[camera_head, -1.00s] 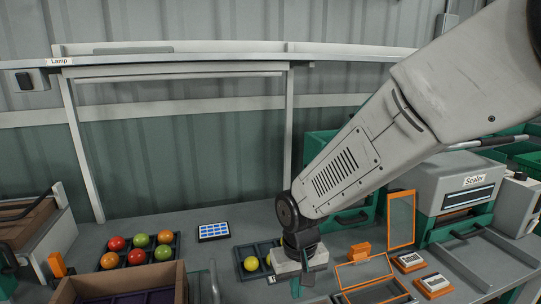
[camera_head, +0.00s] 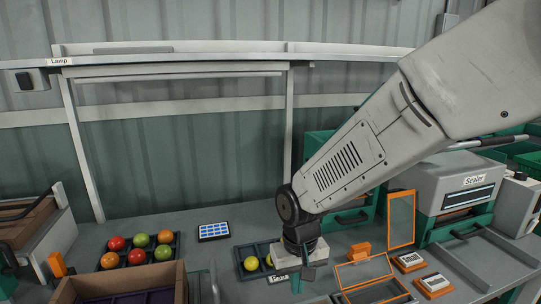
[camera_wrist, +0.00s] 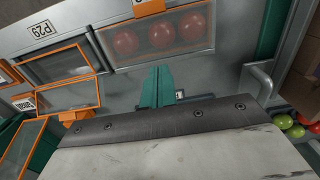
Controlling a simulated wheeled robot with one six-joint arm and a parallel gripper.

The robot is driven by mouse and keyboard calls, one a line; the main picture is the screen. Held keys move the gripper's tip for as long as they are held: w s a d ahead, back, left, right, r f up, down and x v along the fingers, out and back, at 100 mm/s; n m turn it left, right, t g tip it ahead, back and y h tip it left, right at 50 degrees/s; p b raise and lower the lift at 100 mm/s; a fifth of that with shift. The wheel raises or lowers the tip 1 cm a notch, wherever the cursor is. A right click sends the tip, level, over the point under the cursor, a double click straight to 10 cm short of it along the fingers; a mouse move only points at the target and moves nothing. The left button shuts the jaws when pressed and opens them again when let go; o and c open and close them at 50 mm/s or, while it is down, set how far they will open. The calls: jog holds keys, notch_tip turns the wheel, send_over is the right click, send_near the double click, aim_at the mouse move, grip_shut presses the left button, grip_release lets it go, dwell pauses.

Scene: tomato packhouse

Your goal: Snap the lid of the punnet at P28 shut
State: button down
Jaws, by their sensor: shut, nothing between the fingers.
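No P28 label is readable. My gripper (camera_wrist: 157,72) is shut and empty, its teal fingers near the punnet's rim; I cannot tell if they touch.
Beside it, under a P29 label (camera_wrist: 42,30), is another orange-framed punnet (camera_wrist: 62,58). An upright orange frame (camera_head: 401,192) stands near the sealer (camera_head: 463,175). Yellow tomatoes (camera_head: 251,263) lie left of my gripper. A brown box (camera_head: 128,277) stands at front left.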

notch_tip(320, 180, up, 6)
jog(key=shift+f, duration=0.1)
dwell(0.5)
jog(key=s+d+r+m, duration=0.1)
jog(key=s+d+r, duration=0.2)
jog(key=s+d, duration=0.3)
jog(key=s+d+r+m+t, duration=0.1)
jog(key=s+d+r, duration=0.2)
jog(key=s+d, duration=0.4)
jog(key=s+d+r+m, duration=0.1)
jog(key=s+d+r, duration=0.2)
jog(key=s+d, duration=0.3)
jog(key=shift+s+d+r, duration=0.15)
jog(key=shift+s+d, duration=0.1)
jog(key=shift+d, duration=0.65)
